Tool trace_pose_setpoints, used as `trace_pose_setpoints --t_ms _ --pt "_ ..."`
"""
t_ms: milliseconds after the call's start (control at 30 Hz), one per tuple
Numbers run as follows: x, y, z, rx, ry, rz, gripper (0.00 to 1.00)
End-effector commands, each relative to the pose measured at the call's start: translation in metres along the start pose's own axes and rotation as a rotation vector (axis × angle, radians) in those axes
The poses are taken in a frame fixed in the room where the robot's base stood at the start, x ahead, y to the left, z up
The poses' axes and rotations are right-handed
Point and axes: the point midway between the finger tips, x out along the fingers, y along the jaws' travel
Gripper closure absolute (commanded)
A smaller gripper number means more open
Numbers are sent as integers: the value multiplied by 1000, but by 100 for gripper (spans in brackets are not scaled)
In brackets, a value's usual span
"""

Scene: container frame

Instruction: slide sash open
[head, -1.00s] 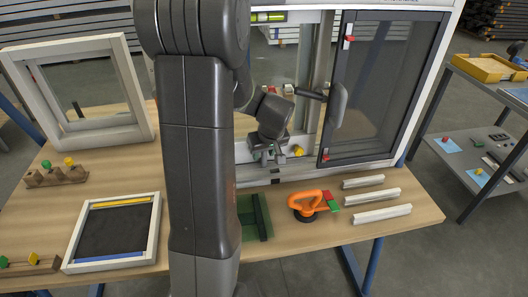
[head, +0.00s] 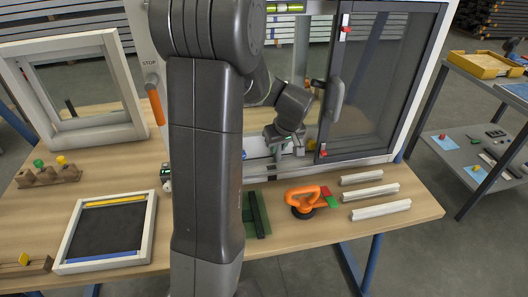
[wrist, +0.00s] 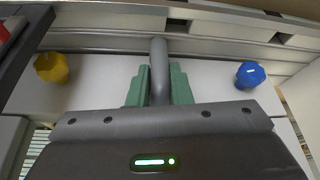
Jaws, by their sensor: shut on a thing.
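My gripper (head: 287,143) is shut on a grey upright bar (wrist: 158,70), which stands between the green finger pads in the wrist view. Behind it is the pale lower part of the sliding sash (wrist: 105,75). A yellow knob (wrist: 52,67) lies left of my gripper and a blue knob (wrist: 250,74) right of it in the wrist view. In the head view, the yellow knob (head: 311,144) is right of my gripper, close to the dark-framed panel (head: 385,85). My arm hides much of the sash and the opening in the head view.
Red catches (head: 346,29) sit on the dark panel's left edge. An orange suction lifter (head: 303,201) and several white strips (head: 376,194) lie on the table in front. A post with an orange handle (head: 154,104) stands left of my arm. A side shelf (head: 480,150) is at right.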

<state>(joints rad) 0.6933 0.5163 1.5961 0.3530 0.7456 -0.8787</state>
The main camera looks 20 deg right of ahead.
Motion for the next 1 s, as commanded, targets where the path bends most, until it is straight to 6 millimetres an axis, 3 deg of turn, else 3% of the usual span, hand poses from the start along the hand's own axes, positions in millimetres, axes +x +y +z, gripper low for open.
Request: trace_pose_setpoints --t_ms 133,467,500,600,1000 --pt "0 20 4 1 3 3 100" --pt "-2 23 4 -3 1 0 100" --pt "-2 23 4 -3 1 0 80" --pt "-2 23 4 -3 1 0 61" --pt "-11 24 4 -1 3 2 61"
